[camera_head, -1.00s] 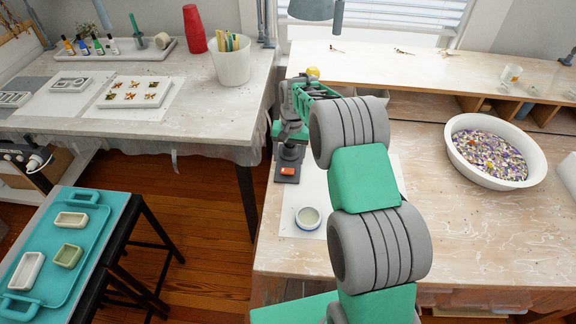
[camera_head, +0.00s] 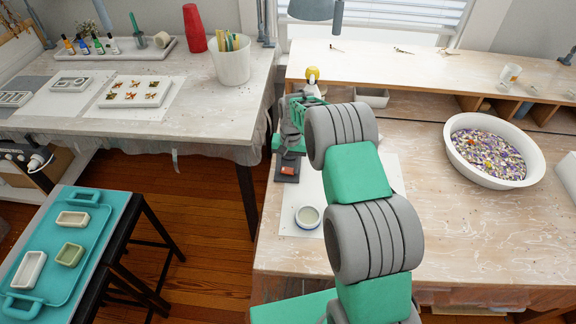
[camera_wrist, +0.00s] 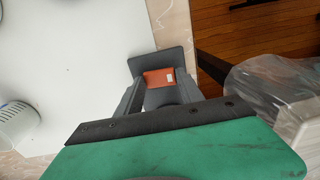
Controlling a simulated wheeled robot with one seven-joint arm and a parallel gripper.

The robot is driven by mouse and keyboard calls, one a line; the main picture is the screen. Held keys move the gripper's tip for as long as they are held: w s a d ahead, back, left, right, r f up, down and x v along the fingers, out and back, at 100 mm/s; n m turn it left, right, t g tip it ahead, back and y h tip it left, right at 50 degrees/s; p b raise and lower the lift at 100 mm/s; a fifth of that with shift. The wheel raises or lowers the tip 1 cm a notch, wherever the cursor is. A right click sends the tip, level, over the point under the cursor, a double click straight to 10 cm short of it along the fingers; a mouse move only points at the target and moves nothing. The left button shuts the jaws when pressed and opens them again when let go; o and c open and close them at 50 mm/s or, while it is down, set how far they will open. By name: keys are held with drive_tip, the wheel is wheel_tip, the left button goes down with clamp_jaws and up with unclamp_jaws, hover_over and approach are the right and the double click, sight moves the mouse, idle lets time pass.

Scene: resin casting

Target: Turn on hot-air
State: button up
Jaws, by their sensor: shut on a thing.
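The hot-air unit shows as a dark grey base (camera_head: 286,178) with an orange-red switch (camera_head: 287,170), at the left edge of the right-hand workbench. In the wrist view the base (camera_wrist: 176,60) and the switch with a small pale mark (camera_wrist: 158,78) lie just beyond my fingers. My gripper (camera_head: 290,152) is low over the back of the base, with its fingers (camera_wrist: 160,93) on either side of a grey rounded part. It is shut on that part, which seems to belong to the hot-air unit; the contact is mostly hidden. I cannot tell the switch's on or off position.
A small white cup (camera_head: 308,216) stands on a white sheet just in front of the unit. A white bowl of coloured bits (camera_head: 538,170) is at right. A yellow-topped white item (camera_head: 312,76) stands behind my arm. Crumpled clear plastic (camera_wrist: 262,95) hangs beside the bench.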

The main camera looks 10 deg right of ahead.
sight(289, 170)
drive_tip(key=c, duration=0.6)
idle(0.9)
drive_tip(key=o, duration=1.4)
drive_tip(key=shift+r, duration=0.1)
drive_tip(key=r, duration=0.3)
drive_tip(key=r+b, duration=0.1)
drive_tip(key=r, duration=0.3)
drive_tip(key=shift+s+d+r, duration=0.1)
drive_tip(key=shift+d+r, duration=0.1)
drive_tip(key=shift+r, duration=0.1)
drive_tip(key=shift+c, duration=0.5)
